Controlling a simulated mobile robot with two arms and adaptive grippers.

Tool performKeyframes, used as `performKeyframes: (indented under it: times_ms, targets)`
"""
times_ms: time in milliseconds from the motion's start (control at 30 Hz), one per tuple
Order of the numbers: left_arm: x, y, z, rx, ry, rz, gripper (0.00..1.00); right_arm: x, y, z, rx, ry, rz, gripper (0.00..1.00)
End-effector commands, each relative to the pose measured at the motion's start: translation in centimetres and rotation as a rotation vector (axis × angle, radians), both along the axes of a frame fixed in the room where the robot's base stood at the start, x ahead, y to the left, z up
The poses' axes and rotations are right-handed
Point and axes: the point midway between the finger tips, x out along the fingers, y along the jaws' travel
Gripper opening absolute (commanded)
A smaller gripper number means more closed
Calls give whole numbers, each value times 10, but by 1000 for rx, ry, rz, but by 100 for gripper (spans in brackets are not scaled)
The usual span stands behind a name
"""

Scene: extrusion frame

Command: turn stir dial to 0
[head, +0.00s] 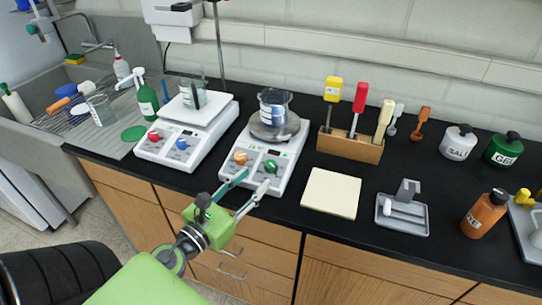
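A white hotplate stirrer (235,165) stands on the black bench at the middle, with an orange dial (240,157) and a green dial (271,166) on its front panel. Which of them is the stir dial cannot be read. A glass beaker (275,108) sits on its round plate. My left gripper (256,178) is just in front of this panel, fingers spread, with nothing seen between them. One fingertip is near the orange dial, the other near the green dial; contact cannot be told. My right gripper is not in view.
A metal stand rod (218,45) rises behind the stirrers. A wooden tool rack (350,146), a cream pad (331,193), a grey tray (402,224) and an orange bottle (484,214) are to the right. A sink with a drainboard (105,140) is at left.

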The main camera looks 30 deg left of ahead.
Motion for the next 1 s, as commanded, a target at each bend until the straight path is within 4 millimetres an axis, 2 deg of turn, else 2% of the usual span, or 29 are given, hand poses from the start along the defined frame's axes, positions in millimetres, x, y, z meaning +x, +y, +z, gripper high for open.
performKeyframes:
  times_ms: [33, 200, 500, 700, 1000]
  targets:
    - [9, 0, 5, 1, -3, 0, 37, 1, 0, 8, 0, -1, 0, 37]
    - [33, 0, 5, 1, -3, 1, 37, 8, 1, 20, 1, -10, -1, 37]
    - [71, -1, 2, -2, -1, 2, 37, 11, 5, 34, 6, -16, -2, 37]
    - [84, -1, 0, -1, 0, 1, 37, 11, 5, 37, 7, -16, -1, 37]
    - [86, -2, -1, -1, 2, 1, 37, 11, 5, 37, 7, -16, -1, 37]
